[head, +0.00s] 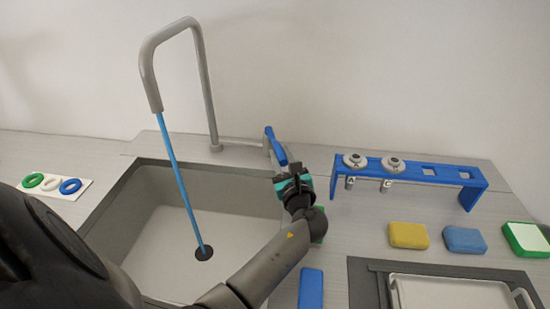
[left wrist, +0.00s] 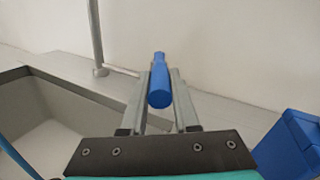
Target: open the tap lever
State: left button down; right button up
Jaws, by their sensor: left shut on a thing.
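The tap (head: 208,90) is a tall grey pipe bent over the sink. A thin blue stream (head: 180,180) runs from its spout down to the dark drain (head: 204,253). The blue tap lever (head: 275,146) stands at the right of the tap's base. My left gripper (head: 286,173) is at the lever's near end. In the left wrist view the lever (left wrist: 160,85) lies between the two grey fingers, and the gripper is shut on it. My right gripper is not in view.
The grey sink (head: 125,210) is left of my gripper. A blue rack (head: 420,170) holding two round-topped pieces stands at the right. Yellow (head: 408,235) and blue (head: 464,240) sponges lie before it. A tray (head: 450,292) is at the front right.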

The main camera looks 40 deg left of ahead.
pick_arm(q)
jog(key=c, duration=0.7)
grip_release()
jog(key=shift+o, duration=0.2)
jog(key=p+v, duration=0.1)
jog(key=v, duration=1.4)
jog(key=shift+d, duration=0.15)
